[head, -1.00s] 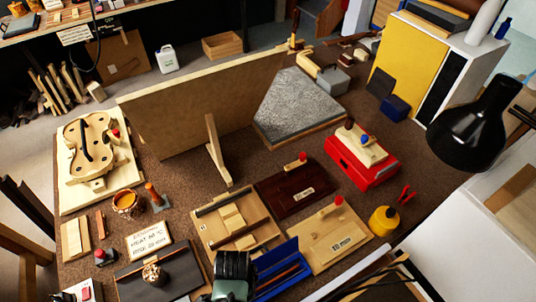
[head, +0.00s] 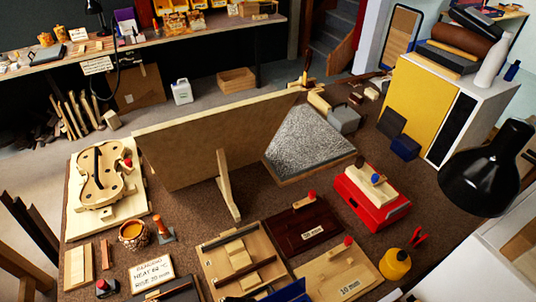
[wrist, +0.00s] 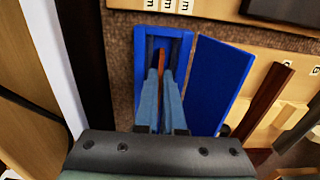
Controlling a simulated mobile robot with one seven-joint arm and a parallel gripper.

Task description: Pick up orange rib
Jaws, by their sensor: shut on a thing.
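My gripper (wrist: 161,78) is in the wrist view, its two blue-grey fingers shut on a thin orange rib (wrist: 161,58). The case's blue lid (wrist: 214,80) lies open to the right. In the head view only part of the blue lid (head: 286,292) shows at the bottom edge; the fingers and rib are out of that picture.
Wooden jigs (head: 262,290) and a numbered board (head: 345,275) lie close to the case. A tall upright panel (head: 185,150) stands behind.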

